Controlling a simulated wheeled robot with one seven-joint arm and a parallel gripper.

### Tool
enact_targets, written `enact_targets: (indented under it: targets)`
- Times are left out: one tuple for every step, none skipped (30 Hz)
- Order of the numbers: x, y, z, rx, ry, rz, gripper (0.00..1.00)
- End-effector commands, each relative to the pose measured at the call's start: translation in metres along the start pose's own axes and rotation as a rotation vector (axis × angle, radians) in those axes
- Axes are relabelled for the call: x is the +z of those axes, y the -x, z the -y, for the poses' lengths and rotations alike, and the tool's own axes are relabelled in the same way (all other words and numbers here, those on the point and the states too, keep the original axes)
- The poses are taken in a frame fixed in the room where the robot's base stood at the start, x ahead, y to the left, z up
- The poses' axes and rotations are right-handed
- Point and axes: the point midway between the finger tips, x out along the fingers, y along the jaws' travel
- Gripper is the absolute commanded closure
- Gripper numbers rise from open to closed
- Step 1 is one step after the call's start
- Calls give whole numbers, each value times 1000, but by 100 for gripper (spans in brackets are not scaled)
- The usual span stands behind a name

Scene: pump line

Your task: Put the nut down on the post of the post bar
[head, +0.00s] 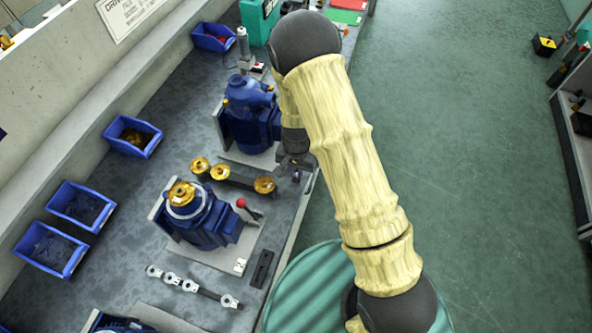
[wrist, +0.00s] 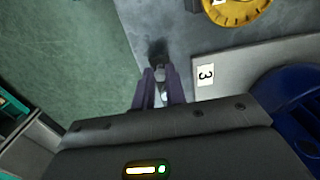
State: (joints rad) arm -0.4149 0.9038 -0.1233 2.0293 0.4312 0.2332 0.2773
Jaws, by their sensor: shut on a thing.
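My gripper (head: 297,175) points down near the bench's right edge, just right of the dark bar with gold discs. Its purple fingers also show in the wrist view (wrist: 160,84), shut on a small grey nut (wrist: 163,94), which is mostly hidden between them. In the head view the nut is too small to make out. A narrow bar (head: 208,293) with several silver ring-shaped pieces lies at the front of the bench, well away from my gripper. It looks like the post bar, but I cannot tell for sure. A dark spot lies beyond the fingertips in the wrist view.
A dark bar (head: 242,181) carries gold discs (head: 265,185) left of my gripper. Blue pumps stand behind (head: 250,125) and in front (head: 208,222), the front one beside a red-knobbed lever (head: 241,203). Blue bins (head: 133,136) line the back. A dark slotted block (head: 262,268) lies near the front edge.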

Motion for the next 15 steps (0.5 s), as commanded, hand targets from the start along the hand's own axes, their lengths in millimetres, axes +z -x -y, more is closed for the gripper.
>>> enact_targets:
  targets:
    - [0,-1,0,0,0,0,100]
    - [0,0,0,0,0,0,100]
    - [0,0,0,0,0,0,100]
    - [0,0,0,0,0,0,100]
    - [0,0,0,0,0,0,100]
    - [0,0,0,0,0,0,100]
    - [0,0,0,0,0,0,100]
    - [0,0,0,0,0,0,81]
    - [0,0,0,0,0,0,73]
    - [0,0,0,0,0,0,68]
    - [0,0,0,0,0,0,62]
    - [0,0,0,0,0,0,62]
    - [0,0,0,0,0,0,62]
    - [0,0,0,0,0,0,62]
    - [0,0,0,0,0,0,62]
